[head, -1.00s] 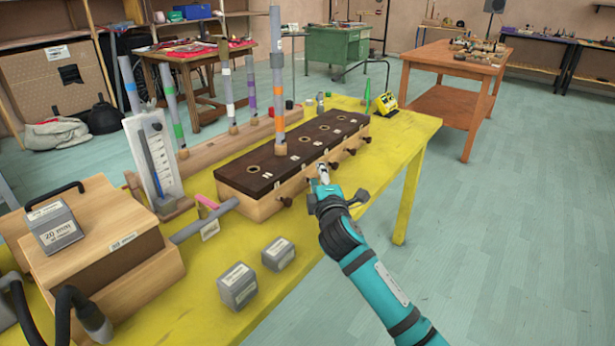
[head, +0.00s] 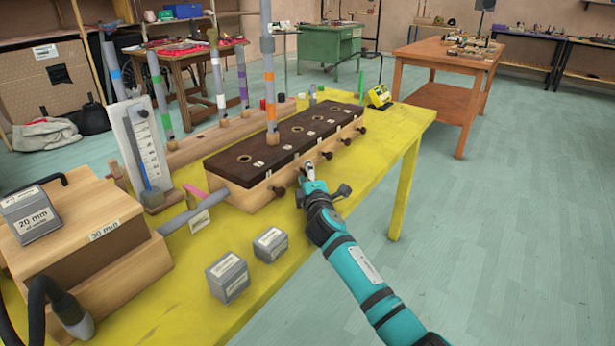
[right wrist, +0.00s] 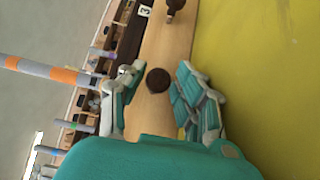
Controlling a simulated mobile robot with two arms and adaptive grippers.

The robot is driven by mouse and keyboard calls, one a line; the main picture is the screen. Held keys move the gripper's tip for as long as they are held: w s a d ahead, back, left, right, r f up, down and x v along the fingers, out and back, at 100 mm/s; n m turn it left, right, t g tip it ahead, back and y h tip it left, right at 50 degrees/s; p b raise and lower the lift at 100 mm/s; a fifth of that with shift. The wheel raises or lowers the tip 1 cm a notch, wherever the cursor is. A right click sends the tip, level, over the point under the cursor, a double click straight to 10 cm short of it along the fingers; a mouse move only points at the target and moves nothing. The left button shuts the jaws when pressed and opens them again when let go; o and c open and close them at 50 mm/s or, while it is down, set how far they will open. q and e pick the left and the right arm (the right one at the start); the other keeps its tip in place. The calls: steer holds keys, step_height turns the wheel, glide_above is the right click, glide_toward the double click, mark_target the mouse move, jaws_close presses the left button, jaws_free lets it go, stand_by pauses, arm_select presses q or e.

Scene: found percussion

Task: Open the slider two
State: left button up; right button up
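A long wooden box with a dark top (head: 225,164) stands on the yellow table, with round holes on top and a row of dark slider knobs along its front side. The nearest knob (head: 279,191) is in plain view; the one after it is hidden by my right gripper (head: 309,172). In the right wrist view my right gripper (right wrist: 163,92) is open, with one round dark knob (right wrist: 158,80) between its spread fingers. No grip on the knob shows. A label "3" (right wrist: 145,11) is near the following knob (right wrist: 175,4). My left gripper is not in view.
Two grey blocks (head: 228,278) (head: 270,244) lie on the yellow table (head: 190,305) near its front edge. A striped tube (head: 269,80) stands upright behind the knobs.

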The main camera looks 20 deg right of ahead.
steer(key=shift+w+r, duration=0.1)
steer(key=shift+w, duration=0.25)
steer(key=shift+c, duration=0.2)
